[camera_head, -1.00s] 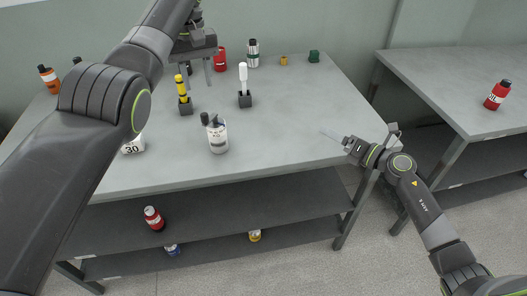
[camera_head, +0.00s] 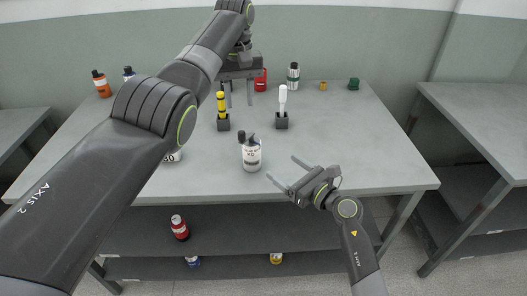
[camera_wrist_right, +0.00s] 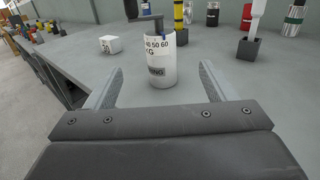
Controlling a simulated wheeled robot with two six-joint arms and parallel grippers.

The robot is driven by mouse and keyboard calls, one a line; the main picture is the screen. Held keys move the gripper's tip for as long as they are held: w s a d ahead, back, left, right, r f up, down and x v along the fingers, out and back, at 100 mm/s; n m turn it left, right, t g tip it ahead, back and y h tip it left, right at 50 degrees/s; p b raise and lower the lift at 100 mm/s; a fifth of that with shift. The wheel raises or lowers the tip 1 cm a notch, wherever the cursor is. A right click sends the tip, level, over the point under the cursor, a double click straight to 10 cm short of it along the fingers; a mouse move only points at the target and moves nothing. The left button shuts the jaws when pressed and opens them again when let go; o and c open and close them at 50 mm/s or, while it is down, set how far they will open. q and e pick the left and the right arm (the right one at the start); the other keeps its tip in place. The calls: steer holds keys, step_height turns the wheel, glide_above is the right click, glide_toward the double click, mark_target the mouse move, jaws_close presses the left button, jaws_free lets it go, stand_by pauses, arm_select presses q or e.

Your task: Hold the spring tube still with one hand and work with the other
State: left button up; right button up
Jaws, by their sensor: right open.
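The white tube with printed numbers and "KG" (camera_head: 251,157), which I take to be the spring tube, stands upright near the table's front edge, with a dark part on top. In the right wrist view the tube (camera_wrist_right: 161,62) stands ahead, between the lines of the two fingers. My right gripper (camera_head: 283,168) is open and empty, to the right of the tube in the head view and apart from it. My left gripper (camera_head: 239,92) is at the back of the table, fingers pointing down and apart, with nothing visible between them.
Behind the tube, a yellow-handled tool (camera_head: 222,104) and a white-handled tool (camera_head: 283,98) stand in dark blocks. Bottles and cans line the back. The table (camera_head: 350,150) is clear to the right.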

mark_target(258, 149)
steer(key=x, duration=1.4)
steer(key=shift+w+a, duration=0.2)
steer(key=shift+w, duration=0.1)
steer(key=shift+c, duration=0.4)
